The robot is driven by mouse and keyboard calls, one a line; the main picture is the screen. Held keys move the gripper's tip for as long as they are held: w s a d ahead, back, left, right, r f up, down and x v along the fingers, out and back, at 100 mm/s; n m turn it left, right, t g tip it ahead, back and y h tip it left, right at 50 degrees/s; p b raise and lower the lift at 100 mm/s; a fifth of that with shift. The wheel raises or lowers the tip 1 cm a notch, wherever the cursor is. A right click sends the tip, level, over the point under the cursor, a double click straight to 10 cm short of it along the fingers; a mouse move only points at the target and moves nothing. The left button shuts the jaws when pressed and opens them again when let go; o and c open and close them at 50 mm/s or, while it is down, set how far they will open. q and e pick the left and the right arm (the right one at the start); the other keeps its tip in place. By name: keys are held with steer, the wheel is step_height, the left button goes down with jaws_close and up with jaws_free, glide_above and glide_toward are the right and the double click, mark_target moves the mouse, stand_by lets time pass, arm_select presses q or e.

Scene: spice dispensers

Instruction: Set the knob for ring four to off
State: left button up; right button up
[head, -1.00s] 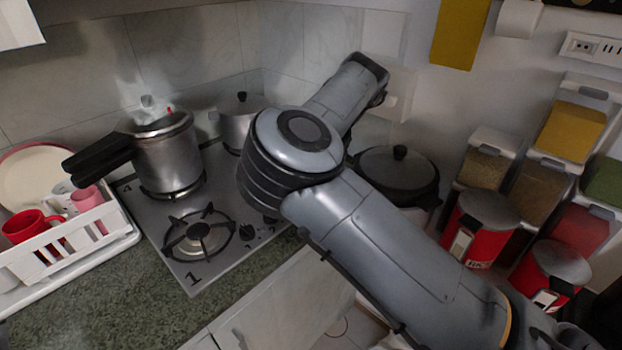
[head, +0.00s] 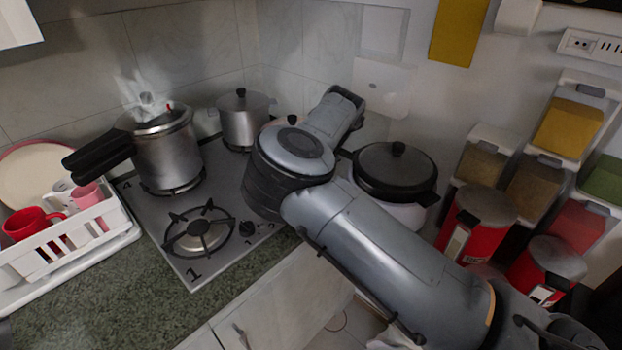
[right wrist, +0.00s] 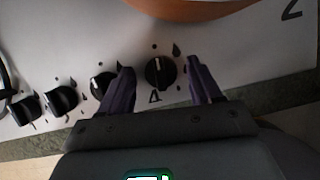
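A grey stove top (head: 240,261) carries a row of black knobs at its front right. In the right wrist view, one black knob (right wrist: 160,73) sits between the two purple fingers of my right gripper (right wrist: 160,85). The fingers are apart, with gaps on both sides of the knob. A small printed mark beside this knob looks like a 4, but it is hard to read. The ring marked 4 in the head view has a steaming pressure cooker (head: 166,152) on it. In the head view my right gripper is hidden by its own arm. My left gripper is out of view.
More knobs, including one at the left (right wrist: 62,99), line up beside the gripper. A steel pot (head: 243,124) stands at the back. The front-left burner (head: 199,231) is bare. A dark lidded pot (head: 395,172) and red canisters (head: 474,225) stand to the right.

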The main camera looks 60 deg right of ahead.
steer(key=c, duration=0.9)
steer(key=shift+n+y, duration=0.3)
steer(key=shift+n, duration=0.5)
steer(key=shift+c, duration=0.3)
steer(key=o, duration=1)
steer(key=v, duration=1)
steer(key=shift+s+r, duration=0.2)
steer(key=shift+r, duration=0.2)
